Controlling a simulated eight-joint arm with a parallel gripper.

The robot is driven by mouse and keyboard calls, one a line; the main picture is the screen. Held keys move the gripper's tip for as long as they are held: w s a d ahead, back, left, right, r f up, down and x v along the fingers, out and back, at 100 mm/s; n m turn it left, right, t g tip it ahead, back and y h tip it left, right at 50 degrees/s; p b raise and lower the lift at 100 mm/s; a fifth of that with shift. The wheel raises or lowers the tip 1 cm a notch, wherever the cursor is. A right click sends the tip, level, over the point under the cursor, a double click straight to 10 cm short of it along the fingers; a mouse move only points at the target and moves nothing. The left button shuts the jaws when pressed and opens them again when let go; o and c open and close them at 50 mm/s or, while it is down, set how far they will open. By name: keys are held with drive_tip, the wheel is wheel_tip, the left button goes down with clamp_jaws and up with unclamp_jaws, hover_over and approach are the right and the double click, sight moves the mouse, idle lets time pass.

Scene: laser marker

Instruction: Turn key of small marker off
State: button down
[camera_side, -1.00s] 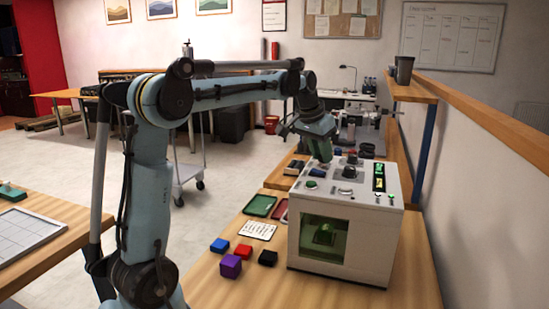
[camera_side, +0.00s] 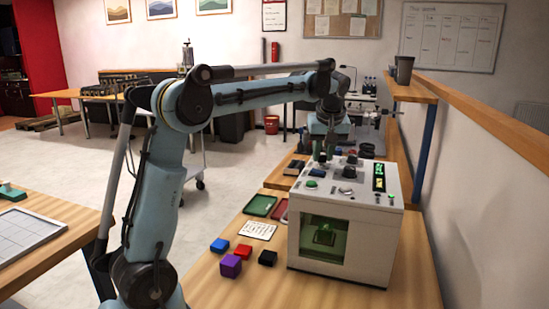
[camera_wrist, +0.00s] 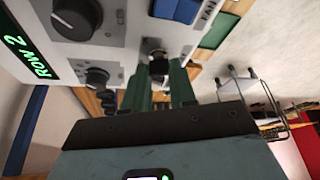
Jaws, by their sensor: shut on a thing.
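The small marker (camera_side: 368,245) is a white box with a green-tinted window, standing on the wooden bench in the side view. Its top panel (camera_wrist: 120,55) fills the upper left of the wrist view. The key (camera_wrist: 158,64) is a small dark piece on that panel, between the green fingertips. My gripper (camera_wrist: 160,80) is shut on the key, and the fingers partly hide it. In the side view my gripper (camera_side: 322,154) points down at the back left of the marker's top, and the key cannot be made out there.
Coloured blocks (camera_side: 231,265), a white card (camera_side: 258,230) and a green tray (camera_side: 260,205) lie left of the marker. A wall ledge runs along the right.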

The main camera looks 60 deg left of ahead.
drive_tip(key=shift+w+n+g, duration=0.1)
drive_tip(key=shift+n+g, duration=0.8)
drive_tip(key=shift+n, duration=1.3)
drive_tip(key=c, duration=0.9)
unclamp_jaws()
drive_tip(key=shift+r, duration=0.1)
drive_tip(key=shift+v, duration=3.7)
drive_tip(key=shift+d, duration=0.15)
